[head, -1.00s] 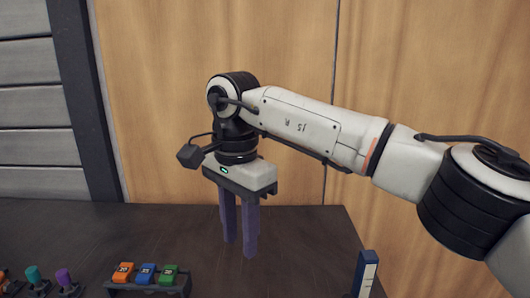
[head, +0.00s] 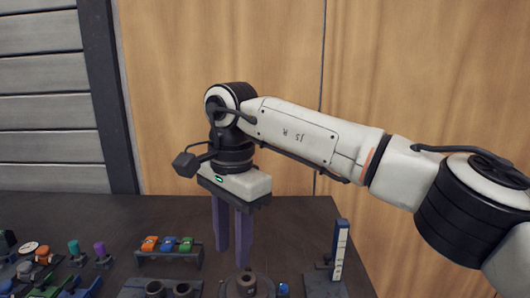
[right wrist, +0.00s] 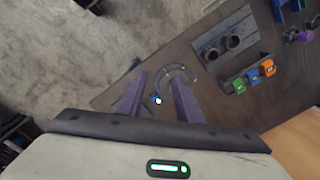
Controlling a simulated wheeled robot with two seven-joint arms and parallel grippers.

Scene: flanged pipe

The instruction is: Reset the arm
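My right gripper (head: 232,240) is raised above the dark table (head: 70,215) and points down. Its two purple fingers are apart with nothing between them. In the right wrist view, the fingers (right wrist: 160,98) stand apart too, above a round dark flanged part (right wrist: 182,78). In the head view that flanged part (head: 247,284) is at the bottom edge, below the fingers. A small blue knob lies near it (head: 283,289). My left gripper is not in view.
A rack with orange, blue and green blocks (head: 170,258) stands left of the gripper. A holder with two round sockets (head: 168,290) is in front of it. An upright white-faced gauge (head: 340,250) stands at right. Several small parts crowd the left.

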